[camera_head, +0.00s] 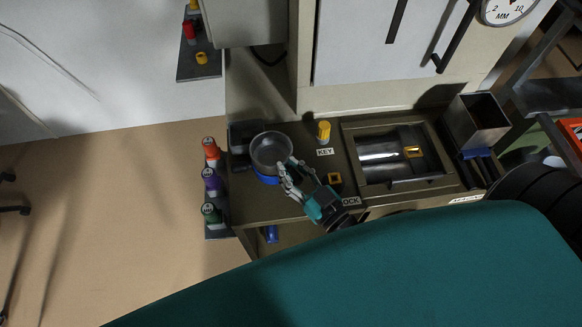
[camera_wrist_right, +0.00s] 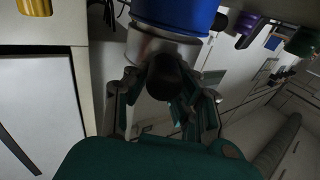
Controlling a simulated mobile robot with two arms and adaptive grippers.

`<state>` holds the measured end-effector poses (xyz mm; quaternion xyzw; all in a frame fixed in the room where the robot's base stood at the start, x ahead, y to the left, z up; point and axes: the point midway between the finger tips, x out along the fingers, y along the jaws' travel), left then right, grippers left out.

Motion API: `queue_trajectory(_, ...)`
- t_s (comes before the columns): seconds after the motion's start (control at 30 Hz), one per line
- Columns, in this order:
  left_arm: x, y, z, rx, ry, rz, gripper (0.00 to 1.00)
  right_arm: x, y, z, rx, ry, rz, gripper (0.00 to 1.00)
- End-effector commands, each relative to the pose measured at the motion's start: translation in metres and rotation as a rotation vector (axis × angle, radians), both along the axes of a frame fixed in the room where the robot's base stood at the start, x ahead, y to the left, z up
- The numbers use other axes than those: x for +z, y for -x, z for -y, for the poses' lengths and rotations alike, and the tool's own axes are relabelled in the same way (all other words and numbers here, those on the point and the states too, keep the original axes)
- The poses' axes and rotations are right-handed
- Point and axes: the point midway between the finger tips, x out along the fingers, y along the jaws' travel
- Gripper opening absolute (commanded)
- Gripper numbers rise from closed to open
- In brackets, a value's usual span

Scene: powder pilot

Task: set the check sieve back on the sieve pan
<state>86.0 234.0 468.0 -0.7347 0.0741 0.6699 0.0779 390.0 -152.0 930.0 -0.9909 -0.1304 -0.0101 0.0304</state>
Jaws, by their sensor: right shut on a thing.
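The check sieve (camera_head: 270,149), a round grey metal bowl, is at the left end of the dark bench top. A blue round part (camera_head: 266,180) shows just under it; I cannot tell whether this is the sieve pan or part of the sieve, or whether there is a gap. My right gripper (camera_head: 288,175) is shut on the sieve at its near right side. In the right wrist view the metal wall (camera_wrist_right: 150,44) and the blue part (camera_wrist_right: 175,14) are beyond a dark round knob between the fingers (camera_wrist_right: 168,98). My left gripper is not in view.
A yellow knob (camera_head: 324,131) stands behind the KEY label. A small orange square piece (camera_head: 334,178) lies right of my gripper. A recessed metal tray (camera_head: 400,188) and an open metal box (camera_head: 478,122) are farther right. Several coloured-cap bottles (camera_head: 211,182) line the left edge.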

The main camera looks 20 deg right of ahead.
Motion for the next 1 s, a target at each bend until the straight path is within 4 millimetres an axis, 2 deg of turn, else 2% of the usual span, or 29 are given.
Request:
queue_trajectory(0.37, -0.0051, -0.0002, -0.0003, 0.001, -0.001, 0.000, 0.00, -0.0081, -0.0002, -0.0002, 0.000, 0.000, 0.001, 0.00)
queue_trajectory(0.4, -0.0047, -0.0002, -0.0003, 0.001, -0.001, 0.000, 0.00, -0.0077, -0.0003, -0.0002, 0.000, 0.000, 0.001, 0.23)
queue_trajectory(0.6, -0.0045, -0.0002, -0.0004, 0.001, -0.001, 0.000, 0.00, -0.0075, -0.0002, -0.0002, 0.000, 0.000, 0.001, 0.48)
queue_trajectory(0.87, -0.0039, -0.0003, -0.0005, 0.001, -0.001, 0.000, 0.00, -0.0076, 0.0001, -0.0001, 0.000, 0.000, -0.001, 0.48)
queue_trajectory(1.0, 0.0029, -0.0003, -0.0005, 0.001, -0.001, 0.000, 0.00, -0.0010, 0.0001, -0.0001, 0.000, 0.000, -0.001, 0.48)
